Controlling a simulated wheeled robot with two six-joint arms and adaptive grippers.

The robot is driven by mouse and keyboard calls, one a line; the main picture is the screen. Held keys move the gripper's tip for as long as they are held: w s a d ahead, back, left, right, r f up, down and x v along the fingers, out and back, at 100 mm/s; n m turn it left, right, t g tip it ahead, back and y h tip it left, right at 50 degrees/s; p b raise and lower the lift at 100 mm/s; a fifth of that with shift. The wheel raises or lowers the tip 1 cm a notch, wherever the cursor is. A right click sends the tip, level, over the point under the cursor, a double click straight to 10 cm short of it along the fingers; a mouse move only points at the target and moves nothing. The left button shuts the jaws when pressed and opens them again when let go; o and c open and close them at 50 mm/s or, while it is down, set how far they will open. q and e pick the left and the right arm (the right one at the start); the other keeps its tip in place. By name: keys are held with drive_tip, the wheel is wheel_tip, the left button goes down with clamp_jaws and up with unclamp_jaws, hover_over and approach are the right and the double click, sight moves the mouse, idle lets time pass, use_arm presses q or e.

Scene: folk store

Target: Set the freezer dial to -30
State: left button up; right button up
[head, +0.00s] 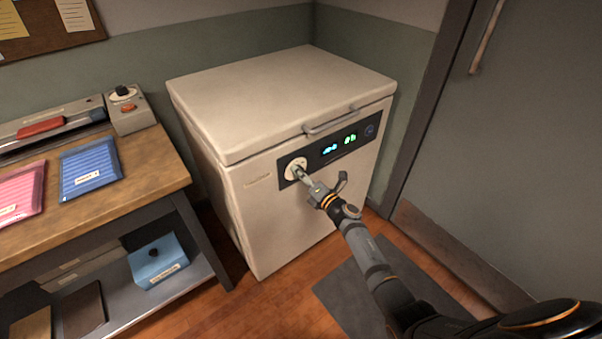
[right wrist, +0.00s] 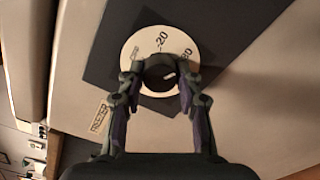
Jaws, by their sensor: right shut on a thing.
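The chest freezer (head: 290,215) stands in the corner with its lid closed. Its dial (head: 293,163) is a pale round plate at the left end of a dark front panel (head: 345,147). In the right wrist view the dial plate (right wrist: 135,48) shows the marks -20 and, to the right, one partly hidden that ends in 30. The dark knob (right wrist: 159,68) with a white pointer mark sits in the middle. My right gripper (head: 301,175) is shut on the knob, one finger on each side. The pointer mark faces right, toward the 30 mark. My left gripper is out of view.
The panel carries two lit displays (head: 340,144), too small to read surely. A lid handle (head: 331,122) juts out above the panel. A wooden bench (head: 150,178) with a sealer and packets stands left. A grey door (head: 510,130) is at right, a dark mat (head: 350,290) on the floor.

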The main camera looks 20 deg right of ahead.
idle(0.3)
drive_tip(key=o, duration=1.1)
drive_tip(key=shift+o, duration=0.2)
drive_tip(key=v, duration=1.2)
